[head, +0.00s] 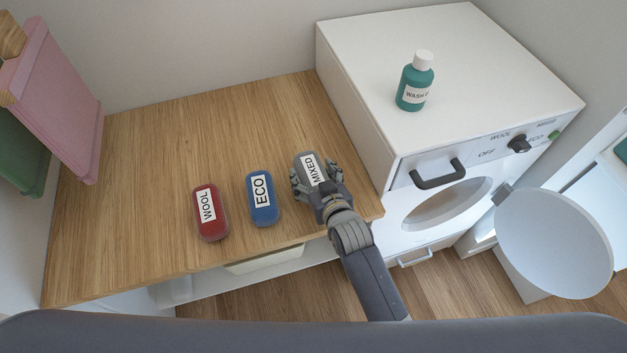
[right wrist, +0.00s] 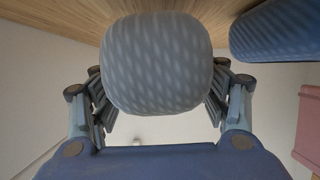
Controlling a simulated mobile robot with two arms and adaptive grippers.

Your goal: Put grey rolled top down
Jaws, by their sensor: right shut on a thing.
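The grey rolled top (head: 309,165), labelled MIXED, is at the right end of a row on the wooden counter (head: 150,200). My right gripper (head: 317,182) is shut on it, with a finger on each side. In the right wrist view the grey top (right wrist: 157,65) fills the space between the fingers. I cannot tell whether it rests on the counter or is slightly above it. My left gripper is not in view.
A blue ECO roll (head: 263,213) and a red WOOL roll (head: 212,225) lie to the left. A white washer (head: 355,100) with a green bottle (head: 412,90) on top stands at right. The counter's back and left are clear.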

